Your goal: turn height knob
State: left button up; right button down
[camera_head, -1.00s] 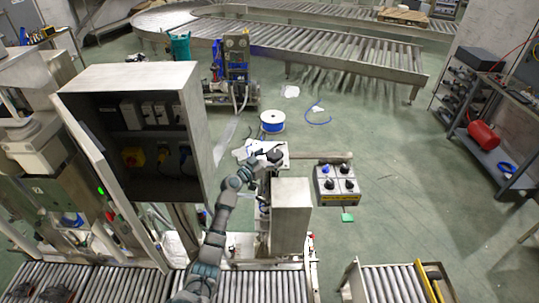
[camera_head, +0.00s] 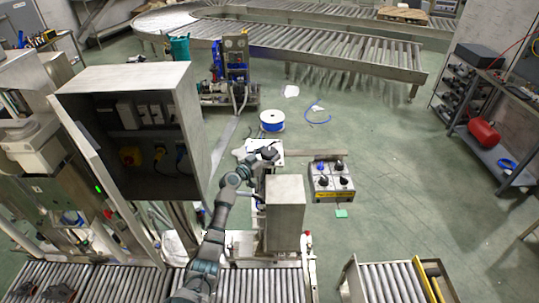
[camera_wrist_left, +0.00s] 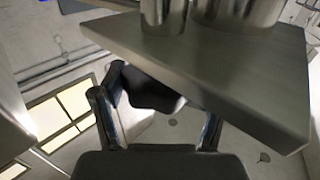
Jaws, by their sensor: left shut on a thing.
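The height knob (camera_head: 268,153) is a dark knob at the top of a metal plate, beyond a grey box-shaped housing. My left gripper (camera_head: 261,157) is at the knob, with its arm coming up from the bottom. In the left wrist view the dark knob (camera_wrist_left: 150,88) lies between the two fingers of my left gripper (camera_wrist_left: 158,122), which is shut on it. A metal plate edge hides part of the knob there. My right gripper is not in view.
The grey housing (camera_head: 285,212) stands close to the right of my left arm. An open electrical cabinet (camera_head: 180,85) is on the left. A control box with knobs (camera_head: 333,194) is to the right. A roller conveyor (camera_head: 250,286) runs along the bottom.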

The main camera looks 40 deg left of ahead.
pick_arm(q)
jog(key=shift+d+f, duration=0.15)
jog(key=shift+f, duration=0.05)
jog(key=shift+a+f, duration=0.1)
jog(key=shift+a, duration=0.1)
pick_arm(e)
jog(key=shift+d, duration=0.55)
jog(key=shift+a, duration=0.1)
pick_arm(q)
jog(key=shift+d+f, duration=0.1)
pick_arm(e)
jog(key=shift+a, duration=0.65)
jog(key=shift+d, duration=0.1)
pick_arm(q)
jog(key=o, duration=1.1)
jog(key=shift+o, duration=0.3)
jog(key=shift+w+a, duration=0.1)
jog(key=shift+a, duration=0.1)
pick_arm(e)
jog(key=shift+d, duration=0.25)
